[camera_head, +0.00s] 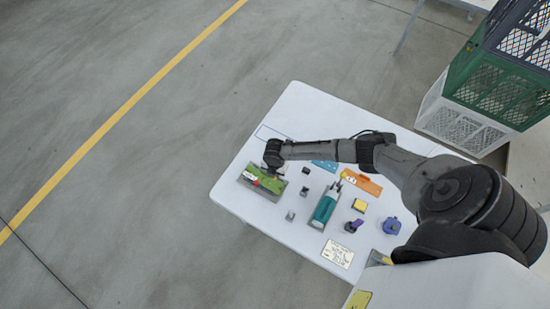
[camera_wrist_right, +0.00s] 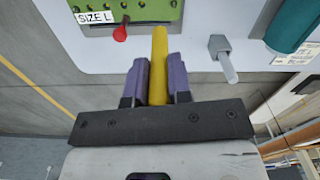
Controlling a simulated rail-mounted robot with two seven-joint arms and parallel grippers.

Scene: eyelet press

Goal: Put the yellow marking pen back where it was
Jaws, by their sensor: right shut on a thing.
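The yellow marking pen (camera_wrist_right: 158,62) stands between the two purple fingers of my right gripper (camera_wrist_right: 157,80) in the right wrist view. The fingers are shut on it, and its far end reaches toward the green board. The green board (camera_wrist_right: 155,10) carries a "SIZE L" label and a red piece (camera_wrist_right: 120,32) at its edge. In the head view my right arm reaches over the table from the right, and its wrist is above the upper edge of the green board (camera_head: 258,180). The pen and fingertips cannot be made out there. My left gripper is not in view.
On the white table (camera_head: 285,100) stand a teal tool (camera_head: 324,208), an orange piece (camera_head: 362,183), a yellow block (camera_head: 360,205), a blue item (camera_head: 391,225) and small grey pieces. A label card (camera_head: 337,254) lies in front. Stacked crates (camera_head: 485,85) stand at the right.

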